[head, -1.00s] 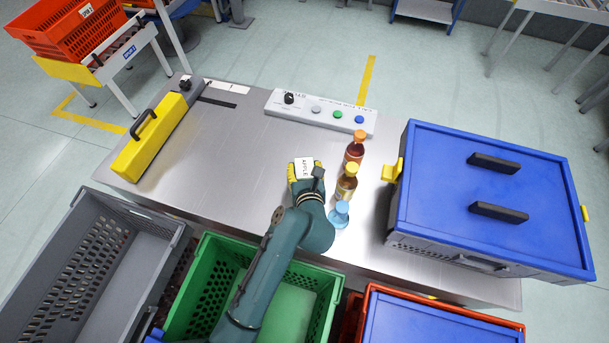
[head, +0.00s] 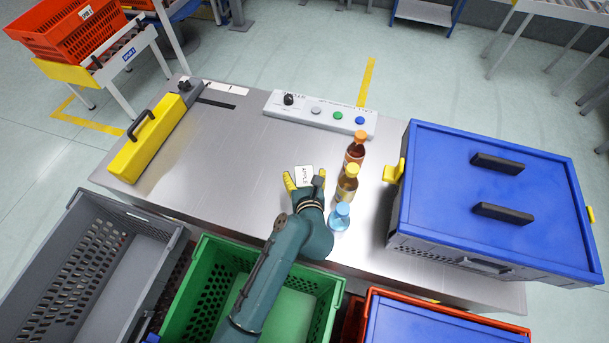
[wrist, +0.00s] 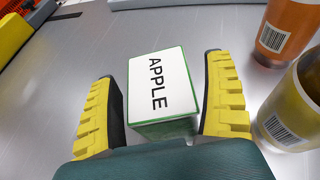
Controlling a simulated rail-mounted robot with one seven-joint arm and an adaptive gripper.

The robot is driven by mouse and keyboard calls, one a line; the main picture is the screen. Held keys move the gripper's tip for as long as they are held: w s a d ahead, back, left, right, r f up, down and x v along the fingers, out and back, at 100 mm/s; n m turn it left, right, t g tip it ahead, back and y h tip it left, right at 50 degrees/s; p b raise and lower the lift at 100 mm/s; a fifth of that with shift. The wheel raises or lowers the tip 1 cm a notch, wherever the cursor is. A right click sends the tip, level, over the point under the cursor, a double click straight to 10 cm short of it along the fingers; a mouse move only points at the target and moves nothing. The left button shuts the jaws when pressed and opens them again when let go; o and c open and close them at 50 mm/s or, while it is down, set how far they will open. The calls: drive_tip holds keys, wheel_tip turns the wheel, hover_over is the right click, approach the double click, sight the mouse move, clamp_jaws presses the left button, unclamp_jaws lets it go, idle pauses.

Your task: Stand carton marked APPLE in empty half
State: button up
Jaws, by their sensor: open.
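The carton (head: 304,175) has a white face marked APPLE and is on the steel table, left of the bottles. In the wrist view the carton (wrist: 160,90) shows its white face with green edges toward the camera. My gripper (head: 304,181) is open, with its yellow fingers on either side of the carton; in the wrist view narrow gaps show between the carton and both fingers. The carton's underside is hidden. A green tote (head: 215,262) at the front looks empty where visible; my arm covers part of it. A grey tote (head: 78,270) at front left also looks empty.
Bottles with orange (head: 355,150), yellow (head: 347,185) and blue (head: 340,217) colours stand close at the gripper's right. A blue-lidded tote (head: 480,200) is at the right. A button panel (head: 320,113) and a yellow bar (head: 150,140) lie farther back. The table's left middle is clear.

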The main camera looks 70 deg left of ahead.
drive_tip(key=p+v, duration=0.2)
drive_tip(key=v, duration=0.4)
drive_tip(key=shift+d+r, duration=0.15)
drive_tip(key=shift+d, duration=0.1)
drive_tip(key=shift+o, duration=0.7)
drive_tip(key=shift+s+d+r, duration=0.2)
drive_tip(key=shift+d, duration=0.3)
drive_tip(key=shift+s+a, duration=0.1)
